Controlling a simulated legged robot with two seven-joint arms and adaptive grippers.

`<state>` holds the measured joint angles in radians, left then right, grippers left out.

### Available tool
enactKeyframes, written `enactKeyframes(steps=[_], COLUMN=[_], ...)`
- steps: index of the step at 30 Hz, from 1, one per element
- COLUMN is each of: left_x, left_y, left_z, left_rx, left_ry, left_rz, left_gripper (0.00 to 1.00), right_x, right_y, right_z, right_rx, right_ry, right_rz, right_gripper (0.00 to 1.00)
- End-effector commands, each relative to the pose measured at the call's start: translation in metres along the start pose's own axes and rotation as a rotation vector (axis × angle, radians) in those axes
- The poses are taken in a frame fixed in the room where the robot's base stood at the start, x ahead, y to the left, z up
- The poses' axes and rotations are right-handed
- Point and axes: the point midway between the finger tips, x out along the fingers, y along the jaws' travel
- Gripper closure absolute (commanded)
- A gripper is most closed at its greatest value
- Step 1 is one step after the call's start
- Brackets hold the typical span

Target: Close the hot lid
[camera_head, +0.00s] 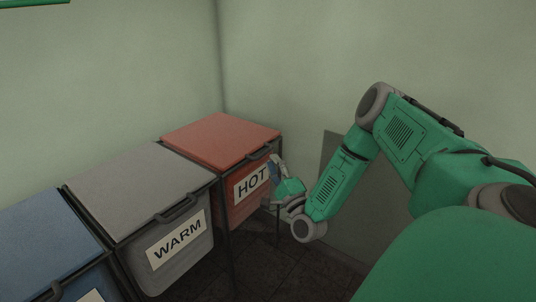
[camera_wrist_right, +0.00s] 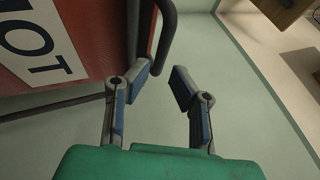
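The red HOT bin stands at the far end of a row of bins, with its red lid (camera_head: 221,139) lying flat over its top. The HOT label (camera_head: 251,183) is on its front, and the label also shows in the right wrist view (camera_wrist_right: 38,45). A dark handle (camera_wrist_right: 165,30) on the bin shows just beyond my right gripper (camera_wrist_right: 163,78). The right gripper's fingers are apart with nothing between them. In the head view the right gripper (camera_head: 278,170) is in front of the HOT bin's right side, near the label. My left gripper is not in view.
A grey WARM bin (camera_head: 185,262) with a flat grey lid (camera_head: 140,185) stands left of the HOT bin. A blue-lidded bin (camera_head: 40,245) is at the far left. Plain walls stand behind and right of the bins. Dark floor lies below.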

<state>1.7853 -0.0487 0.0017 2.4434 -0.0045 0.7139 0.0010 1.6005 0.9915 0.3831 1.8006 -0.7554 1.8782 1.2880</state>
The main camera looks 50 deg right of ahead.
Motion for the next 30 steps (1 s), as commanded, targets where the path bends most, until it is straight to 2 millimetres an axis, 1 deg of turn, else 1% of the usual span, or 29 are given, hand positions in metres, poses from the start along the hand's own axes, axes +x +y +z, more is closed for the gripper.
enactKeyframes(steps=[1,6,10,15,30], left_x=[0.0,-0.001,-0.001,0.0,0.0], left_y=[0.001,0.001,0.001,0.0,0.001], left_z=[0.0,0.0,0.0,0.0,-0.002], left_rx=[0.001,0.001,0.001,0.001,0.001], left_ry=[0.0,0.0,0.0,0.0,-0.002], left_rz=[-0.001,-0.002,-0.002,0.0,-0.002], left_gripper=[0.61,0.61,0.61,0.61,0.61], right_x=[-0.014,-0.049,-0.065,-0.073,-0.073], right_y=[0.002,0.004,0.004,0.002,0.003], right_z=[-0.002,-0.005,-0.008,-0.006,-0.007], right_rx=[0.0,0.0,0.0,-0.002,0.0], right_ry=[0.002,0.005,0.009,0.008,0.007], right_rz=[0.006,0.006,0.005,0.002,0.001], right_gripper=[0.8,0.8,0.8,0.8,0.8])
